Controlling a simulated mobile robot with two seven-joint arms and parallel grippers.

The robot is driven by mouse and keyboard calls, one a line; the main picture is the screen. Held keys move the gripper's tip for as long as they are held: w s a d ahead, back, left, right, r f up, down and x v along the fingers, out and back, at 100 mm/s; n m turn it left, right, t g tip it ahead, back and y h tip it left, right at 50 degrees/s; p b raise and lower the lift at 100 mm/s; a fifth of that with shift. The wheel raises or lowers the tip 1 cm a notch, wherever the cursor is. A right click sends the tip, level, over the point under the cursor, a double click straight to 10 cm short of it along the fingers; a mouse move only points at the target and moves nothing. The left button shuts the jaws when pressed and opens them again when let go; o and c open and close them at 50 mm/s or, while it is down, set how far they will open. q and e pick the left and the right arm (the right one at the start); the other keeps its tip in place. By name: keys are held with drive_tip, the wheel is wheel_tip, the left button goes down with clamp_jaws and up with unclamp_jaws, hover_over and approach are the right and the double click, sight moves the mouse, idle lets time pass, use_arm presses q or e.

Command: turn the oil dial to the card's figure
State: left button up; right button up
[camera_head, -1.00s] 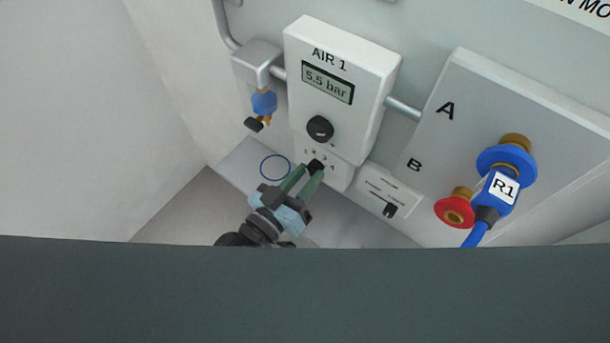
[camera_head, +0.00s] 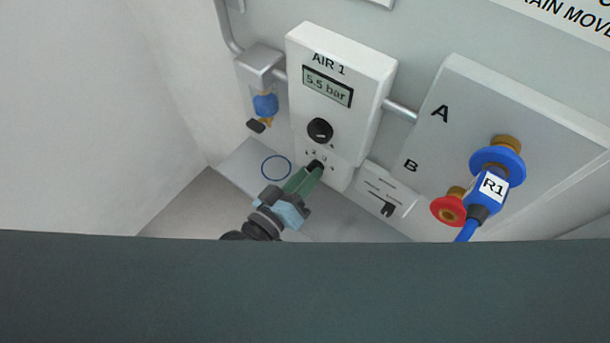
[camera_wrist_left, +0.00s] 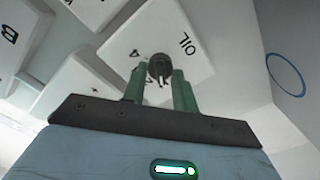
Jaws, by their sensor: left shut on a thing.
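The oil dial (camera_wrist_left: 159,66) is a small dark round knob on a white block marked OIL (camera_wrist_left: 188,43) in the left wrist view. A figure 4 shows on the block beside it. In the head view the dial (camera_head: 316,164) sits low under the AIR 1 unit, mostly behind my fingertips. My left gripper (camera_head: 311,172) has its green fingers on the dial, shut on it; its fingers also show in the left wrist view (camera_wrist_left: 159,84). I cannot make out the dial's setting. No card with a readable figure shows. My right gripper is not in view.
A blue-capped fitting (camera_head: 265,105) is at left. A slotted plate (camera_head: 373,186) and panel A/B (camera_head: 465,120) with hose R1 (camera_head: 491,190) are at right.

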use_arm(q)
drive_tip(key=o, duration=1)
drive_tip(key=shift+c, duration=0.2)
drive_tip(key=v, duration=0.8)
drive_tip(key=shift+b, duration=0.4)
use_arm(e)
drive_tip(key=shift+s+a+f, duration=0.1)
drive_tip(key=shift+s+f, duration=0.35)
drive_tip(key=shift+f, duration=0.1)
use_arm(q)
drive_tip(key=shift+w, duration=0.1)
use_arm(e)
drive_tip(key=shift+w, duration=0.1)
